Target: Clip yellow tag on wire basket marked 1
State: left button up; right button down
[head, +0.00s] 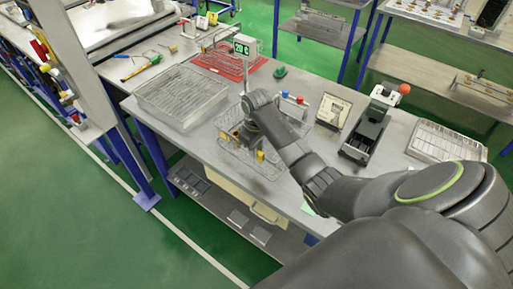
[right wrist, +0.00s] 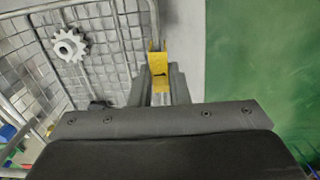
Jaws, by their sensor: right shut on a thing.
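My right gripper (head: 256,150) reaches down at the front rim of a wire basket (head: 226,151) on the steel bench. In the right wrist view its fingers (right wrist: 161,88) are shut on a yellow tag (right wrist: 158,62). The tag stands at the end of the basket's wire rim (right wrist: 154,22), touching or very close to it; I cannot tell whether it grips the wire. A small yellow piece, probably the tag, shows in the head view (head: 260,156). No number on the basket is readable. My left gripper is out of view.
A white gear (right wrist: 69,45) lies inside the basket. The bench's front edge is close to the basket.

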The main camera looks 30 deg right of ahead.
jog(key=c, duration=1.3)
grip_release()
jog(key=shift+o, duration=0.3)
jog(key=o, duration=0.3)
jog(key=shift+o, duration=0.2)
jog(key=shift+r, duration=3.45)
jog(key=shift+s+f, duration=0.1)
